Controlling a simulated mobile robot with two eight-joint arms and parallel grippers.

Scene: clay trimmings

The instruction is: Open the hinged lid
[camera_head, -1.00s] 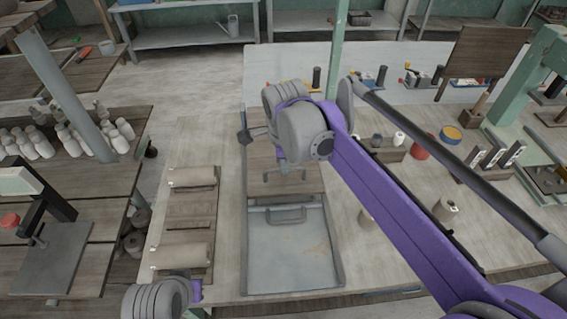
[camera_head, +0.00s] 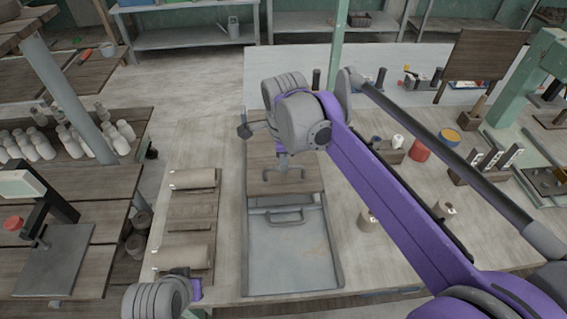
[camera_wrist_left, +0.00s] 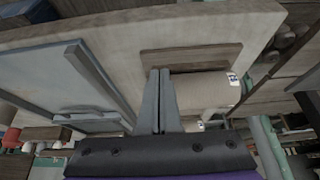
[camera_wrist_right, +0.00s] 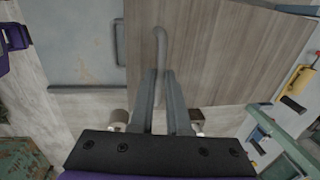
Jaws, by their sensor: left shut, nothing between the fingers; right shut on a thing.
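A brown wooden panel (camera_head: 261,180), which looks like the lid, lies behind a grey metal tray-like section (camera_head: 290,260). In the right wrist view the wooden panel (camera_wrist_right: 225,50) carries a grey bar handle (camera_wrist_right: 161,45). My right gripper (camera_wrist_right: 160,75) is shut on this handle; in the head view the gripper (camera_head: 284,172) is partly covered by my own arm. The panel's hinge is hidden, and I cannot tell its tilt. A second handle (camera_head: 286,217) sits on the grey section. My left gripper (camera_wrist_left: 160,73) is shut and empty, near a wrapped roll (camera_wrist_left: 200,92).
Rolls (camera_head: 190,178) lie on a wooden board left of the grey section. Small cylinders (camera_head: 368,219), a red pot (camera_head: 420,150) and a tool rack (camera_head: 478,168) stand on the right. White bottles (camera_head: 35,147) fill the left table. Bare tabletop shows between the board and the section.

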